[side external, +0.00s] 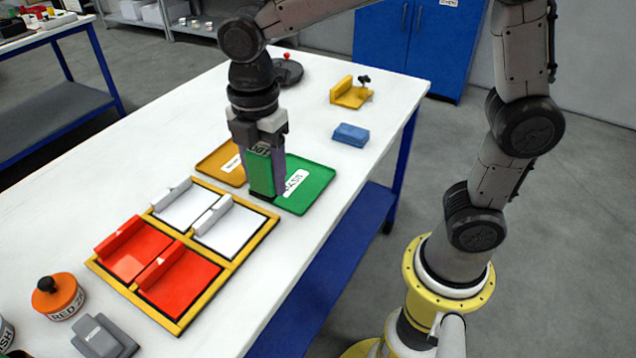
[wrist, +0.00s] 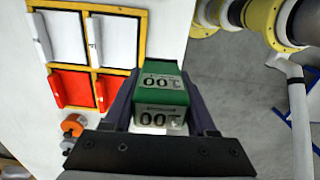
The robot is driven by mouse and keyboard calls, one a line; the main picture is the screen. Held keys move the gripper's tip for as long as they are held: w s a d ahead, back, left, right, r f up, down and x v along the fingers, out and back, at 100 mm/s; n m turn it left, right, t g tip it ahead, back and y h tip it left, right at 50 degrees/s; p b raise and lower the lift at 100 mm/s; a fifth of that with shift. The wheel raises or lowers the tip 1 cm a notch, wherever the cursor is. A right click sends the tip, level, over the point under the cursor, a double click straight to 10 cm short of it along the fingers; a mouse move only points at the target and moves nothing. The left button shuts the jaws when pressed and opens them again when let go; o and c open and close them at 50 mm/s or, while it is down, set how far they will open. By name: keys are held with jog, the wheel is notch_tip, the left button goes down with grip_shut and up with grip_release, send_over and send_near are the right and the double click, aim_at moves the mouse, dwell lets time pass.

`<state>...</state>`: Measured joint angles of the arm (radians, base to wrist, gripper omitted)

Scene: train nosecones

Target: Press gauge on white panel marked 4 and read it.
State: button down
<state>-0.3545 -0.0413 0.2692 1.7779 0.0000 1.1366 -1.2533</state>
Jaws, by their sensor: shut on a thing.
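My gripper (side external: 263,185) is shut on a green gauge (side external: 259,170), which is upright between the fingers. In the wrist view the gauge (wrist: 160,98) shows two pale faces reading "00". It is over or near the left part of the green tray (side external: 318,178), just behind the yellow frame (side external: 233,266); its exact height is unclear. The frame holds two white panels, one at back left (side external: 180,211) and one nearer the right (side external: 235,237), each with a raised pale bar. The wrist view also shows the white panels (wrist: 65,45) (wrist: 122,48). I cannot read a number 4 on either.
Two red panels (side external: 145,258) (side external: 190,285) with raised red bars fill the frame's front half. A yellow-orange tray (side external: 212,165) lies beside the green one. An orange jar (side external: 62,298) and grey block (side external: 100,338) stand front left; a blue block (side external: 351,134) is back right.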

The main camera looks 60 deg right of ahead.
jog(key=w+a+f, duration=0.1)
jog(key=w+f, duration=0.2)
jog(key=w, duration=0.4)
send_over(235, 229)
jog(key=shift+f, duration=5.1)
jog(key=shift+f, duration=0.6)
notch_tip(235, 229, up, 7)
